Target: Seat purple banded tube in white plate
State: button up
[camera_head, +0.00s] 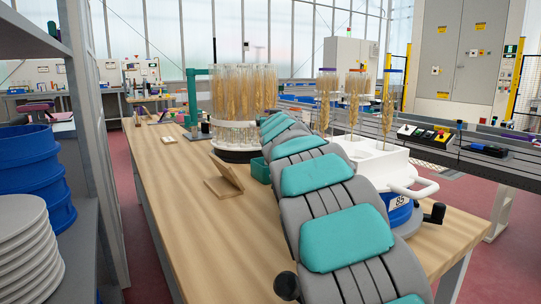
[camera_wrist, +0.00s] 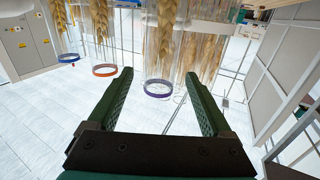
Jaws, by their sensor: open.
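The purple banded tube (camera_head: 327,88), a clear tube with a wheat ear inside, stands upright in a white holder (camera_head: 375,168). It also shows in the wrist view (camera_wrist: 160,55), where its purple ring lies in the gap between my fingers. My gripper (camera_wrist: 158,74) is open, with nothing clamped between its green fingers. How far the tube is from the fingers is hard to tell. In the head view my arm hides the gripper. A round white plate (camera_head: 236,124) on the stand at the back left carries many tubes; my arm partly covers its right side.
Tubes with an orange ring (camera_head: 356,90) and a blue ring (camera_head: 389,100) stand beside the purple one. A wooden wedge (camera_head: 224,181) lies on the table (camera_head: 180,215), near a green bin (camera_head: 260,170). The table's left front is clear. A shelf stands at left.

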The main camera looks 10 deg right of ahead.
jog(key=shift+w+d, duration=0.1)
jog(key=shift+w, duration=1.1)
jog(key=shift+c, duration=0.2)
grip_shut()
